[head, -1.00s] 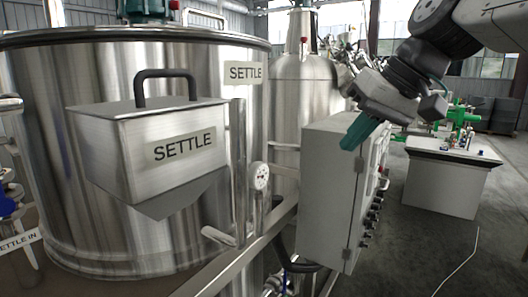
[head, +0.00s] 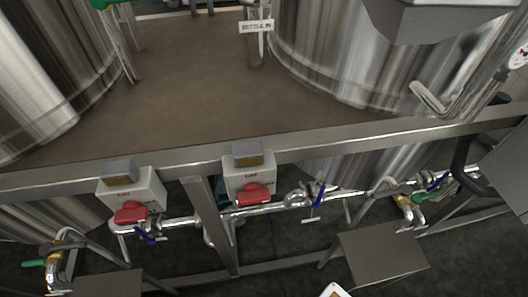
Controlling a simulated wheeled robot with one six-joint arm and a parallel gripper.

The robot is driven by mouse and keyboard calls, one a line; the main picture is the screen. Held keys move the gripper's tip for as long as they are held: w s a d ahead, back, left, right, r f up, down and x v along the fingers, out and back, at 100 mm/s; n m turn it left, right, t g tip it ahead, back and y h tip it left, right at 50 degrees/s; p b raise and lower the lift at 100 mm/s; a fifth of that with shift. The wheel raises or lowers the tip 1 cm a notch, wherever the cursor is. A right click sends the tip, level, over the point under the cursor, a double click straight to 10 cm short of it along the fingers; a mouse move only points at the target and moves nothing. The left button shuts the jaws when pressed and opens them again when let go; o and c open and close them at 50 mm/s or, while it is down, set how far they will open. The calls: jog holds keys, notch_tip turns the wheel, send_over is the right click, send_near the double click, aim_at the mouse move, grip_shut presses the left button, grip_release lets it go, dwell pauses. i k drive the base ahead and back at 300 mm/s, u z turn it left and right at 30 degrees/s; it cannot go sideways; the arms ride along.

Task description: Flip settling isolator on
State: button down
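Two pale isolator boxes with red handles sit below the platform's front rail. The left box (head: 150,183) has a red handle (head: 131,213) at its lower front. The right box (head: 236,178) has a similar red handle (head: 252,195). Small red lettering on each looks like "ON", but it is hard to read. Each box has a grey-and-brown piece on top. No name reads clearly on either, so I cannot tell which one is the settling isolator; the right one is nearer the settling tank (head: 330,65). My gripper is not in view.
A metal rail (head: 400,137) runs across the platform front. Below it are pipes with blue-handled valves (head: 319,194) and a post between the boxes. A "SETTLE IN" tag (head: 257,26) hangs above. A grey block (head: 383,255) stands lower right. A small pale thing shows at the bottom edge.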

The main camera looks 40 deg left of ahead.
aim_at(252, 193)
jog(key=u, duration=1.85)
